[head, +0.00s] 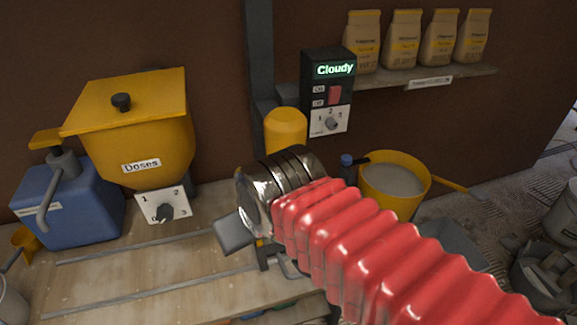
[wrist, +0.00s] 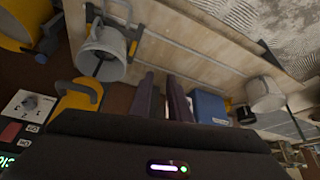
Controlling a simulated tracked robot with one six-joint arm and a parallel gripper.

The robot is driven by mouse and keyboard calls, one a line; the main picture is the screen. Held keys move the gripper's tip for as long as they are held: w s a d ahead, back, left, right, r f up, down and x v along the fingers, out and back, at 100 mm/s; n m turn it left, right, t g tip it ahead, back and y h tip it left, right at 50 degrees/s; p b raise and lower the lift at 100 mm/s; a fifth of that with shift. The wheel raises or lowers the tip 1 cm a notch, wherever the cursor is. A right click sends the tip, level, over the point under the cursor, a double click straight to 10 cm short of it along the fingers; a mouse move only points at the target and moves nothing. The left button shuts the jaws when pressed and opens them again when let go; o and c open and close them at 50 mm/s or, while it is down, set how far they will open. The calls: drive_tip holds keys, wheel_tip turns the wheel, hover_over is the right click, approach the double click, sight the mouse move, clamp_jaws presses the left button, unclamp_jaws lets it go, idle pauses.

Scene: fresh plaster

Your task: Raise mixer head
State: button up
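The yellow mixer head (head: 285,128) stands in front of the dark column (head: 260,60) in the head view; my arm hides its lower part. The wrist view also shows the yellow head (wrist: 78,102), with a grey handle, beside a light grey bucket (wrist: 100,62). A dark shaft shows at the bucket's mouth; how deep it reaches is unclear. The control panel (head: 327,90) reads "Cloudy" and has a red switch and a dial. My gripper (wrist: 161,92) has its two dark fingers apart with nothing between them. It is apart from the mixer head, over the bench.
A yellow hopper marked "Doses" (head: 140,125) and a blue jug (head: 70,205) stand left on the bench (head: 150,275). A yellow bucket of pale plaster (head: 425,190) stands right of the mixer. Several bags (head: 403,40) line the shelf (head: 430,78). The bench front is mostly clear.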

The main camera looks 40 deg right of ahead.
drive_tip(key=o, duration=0.5)
drive_tip(key=d+f+m+g, duration=0.1)
drive_tip(key=d+f, duration=0.1)
drive_tip(key=d, duration=0.1)
drive_tip(key=d+f+m+g, duration=0.1)
drive_tip(key=d+f+m, duration=0.1)
drive_tip(key=d, duration=0.1)
drive_tip(key=d+f+m+g, duration=0.1)
drive_tip(key=d+f, duration=0.2)
drive_tip(key=shift+s+f, duration=0.1)
drive_tip(key=shift+s, duration=0.15)
drive_tip(key=shift+c, duration=0.2)
drive_tip(key=s+d+f+m+t+y, duration=0.2)
drive_tip(key=d+f+m+y, duration=0.3)
drive_tip(key=f+m+y, duration=0.4)
drive_tip(key=w+d+r+n+t, duration=0.2)
drive_tip(key=w+d+r+t, duration=0.5)
drive_tip(key=d+t, duration=0.5)
drive_tip(key=shift+r+n+t, duration=0.3)
drive_tip(key=shift+r+t, duration=0.1)
drive_tip(key=shift+r, duration=0.15)
drive_tip(key=shift+w+a, duration=0.1)
drive_tip(key=shift+w, duration=0.05)
drive_tip(key=x, duration=1.3)
drive_tip(key=shift+w+a, duration=0.25)
drive_tip(key=shift+r, duration=0.1)
drive_tip(key=shift+c, duration=0.2)
